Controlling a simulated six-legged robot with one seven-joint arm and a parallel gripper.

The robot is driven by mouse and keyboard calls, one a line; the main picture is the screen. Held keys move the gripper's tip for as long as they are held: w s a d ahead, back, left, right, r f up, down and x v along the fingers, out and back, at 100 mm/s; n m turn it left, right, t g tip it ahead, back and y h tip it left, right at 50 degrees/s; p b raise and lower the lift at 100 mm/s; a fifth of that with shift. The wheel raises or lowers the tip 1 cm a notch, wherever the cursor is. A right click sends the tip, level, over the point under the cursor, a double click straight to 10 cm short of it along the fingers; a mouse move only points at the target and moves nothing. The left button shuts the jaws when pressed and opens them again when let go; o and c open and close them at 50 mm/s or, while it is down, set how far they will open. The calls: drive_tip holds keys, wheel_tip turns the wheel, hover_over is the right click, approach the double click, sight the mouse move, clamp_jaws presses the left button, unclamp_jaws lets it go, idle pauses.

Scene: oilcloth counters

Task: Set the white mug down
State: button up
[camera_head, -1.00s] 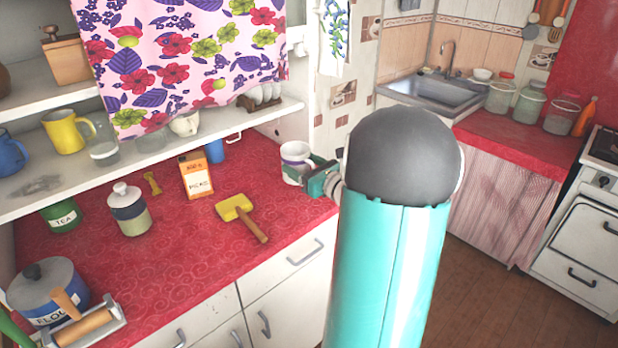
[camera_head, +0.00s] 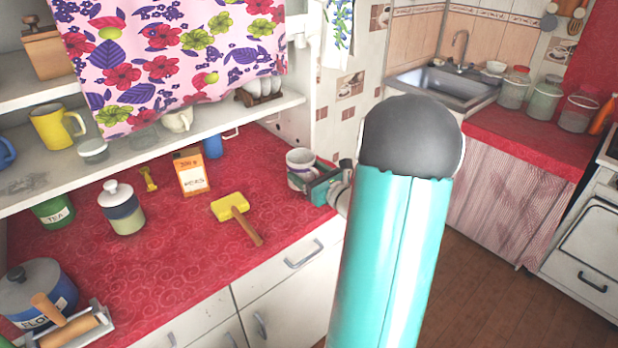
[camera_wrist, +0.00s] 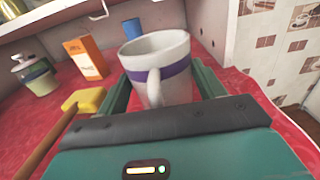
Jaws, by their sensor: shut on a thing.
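The white mug (camera_head: 300,161) has a purple band and stands upright at the right end of the red counter (camera_head: 160,262). My gripper (camera_head: 318,178) is beside it, its green fingers shut on the mug. In the wrist view the mug (camera_wrist: 163,58) sits between the two fingers of my gripper (camera_wrist: 160,92), with its handle toward me. The mug's base is hidden by the fingers, so I cannot tell whether it touches the counter.
A yellow-headed mallet (camera_head: 231,206) lies left of the mug. An orange box (camera_head: 190,173), a blue cup (camera_head: 213,146) and a striped jar (camera_head: 121,210) stand farther left. A shelf (camera_head: 150,150) overhangs the back. Red counter is bare around the mallet.

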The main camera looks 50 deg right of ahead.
sight(308, 181)
wheel_tip(308, 181, down, 3)
drive_tip(key=shift+w+d+r, duration=0.1)
drive_tip(key=shift+w, duration=0.05)
drive_tip(key=o, duration=1.2)
drive_tip(key=shift+c, duration=0.2)
